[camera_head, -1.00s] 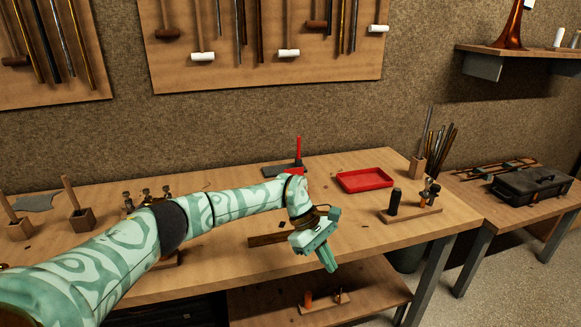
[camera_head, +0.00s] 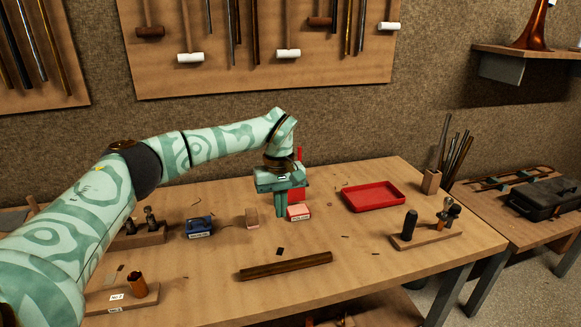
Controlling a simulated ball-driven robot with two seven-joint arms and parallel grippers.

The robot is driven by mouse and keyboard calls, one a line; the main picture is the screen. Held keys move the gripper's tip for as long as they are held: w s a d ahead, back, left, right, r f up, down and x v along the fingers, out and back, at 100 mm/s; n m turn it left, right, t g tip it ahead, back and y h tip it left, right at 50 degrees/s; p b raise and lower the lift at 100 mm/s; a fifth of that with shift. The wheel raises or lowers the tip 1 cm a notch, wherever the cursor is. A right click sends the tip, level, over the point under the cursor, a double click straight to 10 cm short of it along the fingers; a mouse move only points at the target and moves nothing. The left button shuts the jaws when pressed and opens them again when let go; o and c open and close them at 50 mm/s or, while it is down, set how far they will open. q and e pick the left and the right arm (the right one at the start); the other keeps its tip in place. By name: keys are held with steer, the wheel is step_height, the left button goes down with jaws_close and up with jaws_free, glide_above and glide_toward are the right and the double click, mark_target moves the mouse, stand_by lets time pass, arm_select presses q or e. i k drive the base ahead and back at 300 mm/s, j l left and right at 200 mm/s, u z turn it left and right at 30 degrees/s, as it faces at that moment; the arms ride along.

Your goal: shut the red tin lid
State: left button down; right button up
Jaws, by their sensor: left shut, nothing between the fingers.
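The small red tin (camera_head: 299,212) stands on the workbench near its middle, with a pale label on its front. A darker red part (camera_head: 297,195) rises at its back, and it looks like the raised lid; my left gripper partly hides it. My left gripper (camera_head: 280,211) is shut and empty, fingers pointing down, close beside the tin's left side in the picture. I cannot tell whether the fingers touch the tin. My right gripper is not in view.
A red tray (camera_head: 373,197) lies right of the tin. A blue tin (camera_head: 199,227), a small wooden block (camera_head: 252,217) and a dark wooden bar (camera_head: 285,266) lie left and in front. A tool stand (camera_head: 426,237) is at the right. The bench between bar and tray is mostly clear.

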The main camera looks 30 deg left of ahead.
mark_target(297, 194)
steer(key=i+j, duration=0.85)
steer(key=i, duration=0.05)
